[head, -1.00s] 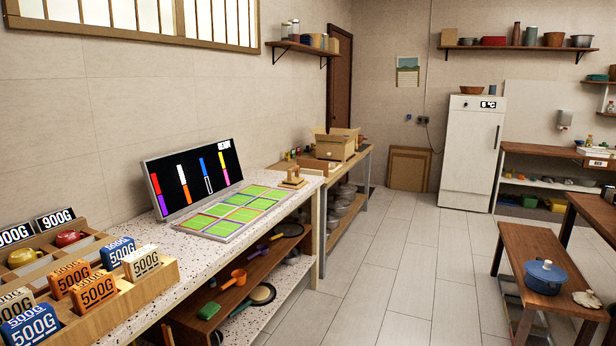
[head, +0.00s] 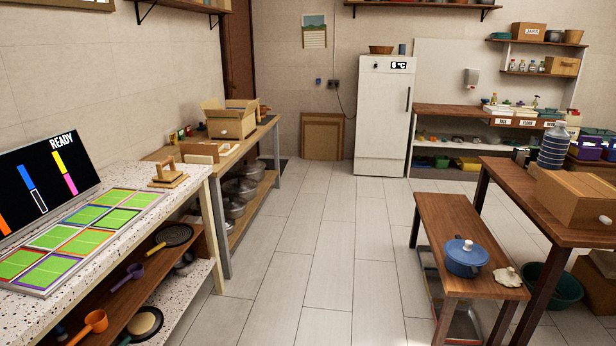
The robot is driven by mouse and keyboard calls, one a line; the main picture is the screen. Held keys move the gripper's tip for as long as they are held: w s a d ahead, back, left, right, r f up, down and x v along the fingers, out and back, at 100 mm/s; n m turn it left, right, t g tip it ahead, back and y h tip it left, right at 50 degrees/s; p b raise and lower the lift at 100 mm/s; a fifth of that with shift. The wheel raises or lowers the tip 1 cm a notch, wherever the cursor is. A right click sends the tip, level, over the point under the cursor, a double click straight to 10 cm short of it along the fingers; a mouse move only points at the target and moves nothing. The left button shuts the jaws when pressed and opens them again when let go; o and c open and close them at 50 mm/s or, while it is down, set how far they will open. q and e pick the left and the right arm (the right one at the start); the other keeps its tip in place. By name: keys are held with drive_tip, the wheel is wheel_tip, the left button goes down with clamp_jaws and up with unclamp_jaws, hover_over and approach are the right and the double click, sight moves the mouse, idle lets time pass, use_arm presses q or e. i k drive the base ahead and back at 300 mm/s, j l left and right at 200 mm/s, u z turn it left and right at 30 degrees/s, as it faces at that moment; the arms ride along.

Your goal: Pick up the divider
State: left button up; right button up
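I cannot pick out a divider for certain in the head view. An open cardboard box (head: 232,122) stands on the wooden table (head: 262,132) at the back left, with a smaller light-brown box (head: 200,153) in front of it. A small wooden stand (head: 168,174) sits at the far end of the speckled counter (head: 122,172). A closed cardboard box (head: 578,200) is on the dark wooden table at the right. Neither of my grippers is in view.
A screen reading READY (head: 45,185) and a panel of green tiles (head: 75,238) are on the counter. A low bench (head: 455,225) at the right holds a blue pot (head: 464,258). The tiled floor (head: 310,250) between counter and bench is clear. A white fridge (head: 385,115) stands behind.

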sight(194, 149)
drive_tip(key=i, duration=2.3)
drive_tip(key=l+z, duration=0.05)
drive_tip(key=l, duration=0.1)
